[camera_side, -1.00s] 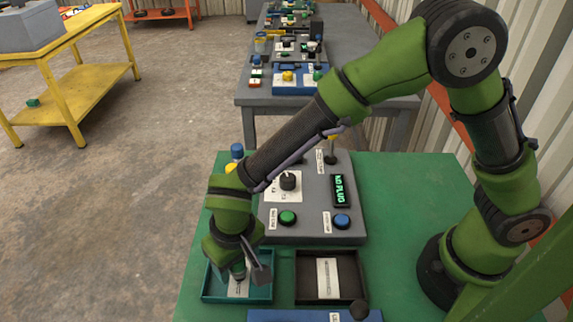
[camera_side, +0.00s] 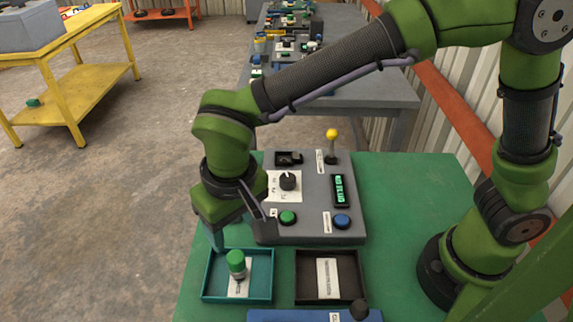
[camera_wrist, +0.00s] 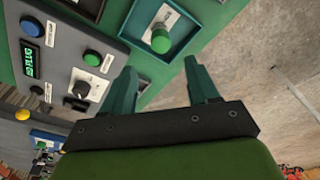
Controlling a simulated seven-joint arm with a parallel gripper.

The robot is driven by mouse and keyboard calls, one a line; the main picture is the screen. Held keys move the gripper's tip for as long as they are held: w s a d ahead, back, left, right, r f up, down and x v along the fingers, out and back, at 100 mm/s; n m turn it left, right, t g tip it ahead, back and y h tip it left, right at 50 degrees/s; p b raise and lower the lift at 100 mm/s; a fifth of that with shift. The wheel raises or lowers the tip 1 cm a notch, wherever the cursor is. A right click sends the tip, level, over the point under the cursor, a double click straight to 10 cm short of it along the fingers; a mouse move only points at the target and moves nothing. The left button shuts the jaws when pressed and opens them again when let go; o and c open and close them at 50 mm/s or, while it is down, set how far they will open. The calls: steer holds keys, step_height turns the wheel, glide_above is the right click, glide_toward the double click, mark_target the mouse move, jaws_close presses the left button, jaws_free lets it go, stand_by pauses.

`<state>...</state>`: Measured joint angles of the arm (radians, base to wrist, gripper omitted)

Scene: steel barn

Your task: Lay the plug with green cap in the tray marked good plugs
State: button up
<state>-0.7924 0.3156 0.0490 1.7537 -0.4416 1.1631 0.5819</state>
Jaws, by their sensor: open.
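The plug with green cap (camera_side: 236,261) stands, seemingly upright, on the white label inside the teal tray (camera_side: 207,291) at the front left of the green table. The label's print is too small to read. The plug also shows in the wrist view (camera_wrist: 161,41), inside the same tray (camera_wrist: 190,33). My gripper (camera_side: 216,240) is raised behind and a little left of the plug, apart from it. In the wrist view the two teal fingers of my gripper (camera_wrist: 160,68) are spread with nothing between them.
A dark tray (camera_side: 301,290) with a white label is right of the teal one. Behind them is a grey control panel (camera_side: 310,231) with green and blue buttons, a knob, a yellow-topped lever and a display reading NO PLUG. A blue box (camera_side: 290,315) is at the front edge.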

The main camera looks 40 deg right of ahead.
steer(key=d+r+m+t+y, duration=0.2)
steer(key=d+r, duration=0.5)
steer(key=d, duration=0.7)
steer(key=s+d+r+m+t, duration=0.2)
steer(key=s+d, duration=0.4)
steer(key=d, duration=0.7)
steer(key=shift+s+r+t, duration=0.2)
steer(key=shift+t, duration=0.7)
